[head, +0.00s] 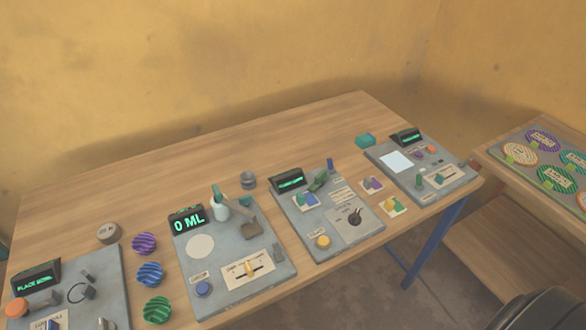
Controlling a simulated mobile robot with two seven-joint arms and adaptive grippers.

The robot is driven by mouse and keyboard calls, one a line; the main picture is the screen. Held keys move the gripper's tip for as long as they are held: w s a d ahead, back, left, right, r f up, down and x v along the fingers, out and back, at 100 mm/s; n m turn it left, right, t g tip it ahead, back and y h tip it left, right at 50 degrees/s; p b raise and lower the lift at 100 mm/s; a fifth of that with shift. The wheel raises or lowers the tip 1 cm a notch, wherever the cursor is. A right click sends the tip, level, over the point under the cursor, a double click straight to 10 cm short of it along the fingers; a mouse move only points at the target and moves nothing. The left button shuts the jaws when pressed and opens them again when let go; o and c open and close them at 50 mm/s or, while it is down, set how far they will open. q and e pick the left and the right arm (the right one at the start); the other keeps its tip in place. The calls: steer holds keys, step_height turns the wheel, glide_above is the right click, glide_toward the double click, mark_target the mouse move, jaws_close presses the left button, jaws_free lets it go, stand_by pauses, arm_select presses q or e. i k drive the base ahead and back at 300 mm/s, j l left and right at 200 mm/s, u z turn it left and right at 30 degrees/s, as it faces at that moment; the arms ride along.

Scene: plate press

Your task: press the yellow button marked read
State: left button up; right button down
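A round yellow button (323,241) sits near the front left corner of a grey panel (300,232), the third from the left on the wooden table. A small label stands just behind it, too small to read surely. The button looks uncovered, with nothing touching it. The same panel carries a dark rotary knob (355,217) and a black display (288,181) with green text that I cannot read. Neither of my grippers shows in the head view.
Other grey panels stand on both sides; one display reads "0 ML" (188,220), with a yellow slider knob (249,268) below it. Striped purple, blue and green discs (150,274) lie between panels at left. A side table (530,150) at right holds a tray of discs.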

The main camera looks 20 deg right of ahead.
mark_target(322, 242)
steer(key=l+z, duration=0.1)
steer(key=z, duration=0.35)
steer(key=l+z, duration=0.1)
steer(key=z, duration=0.3)
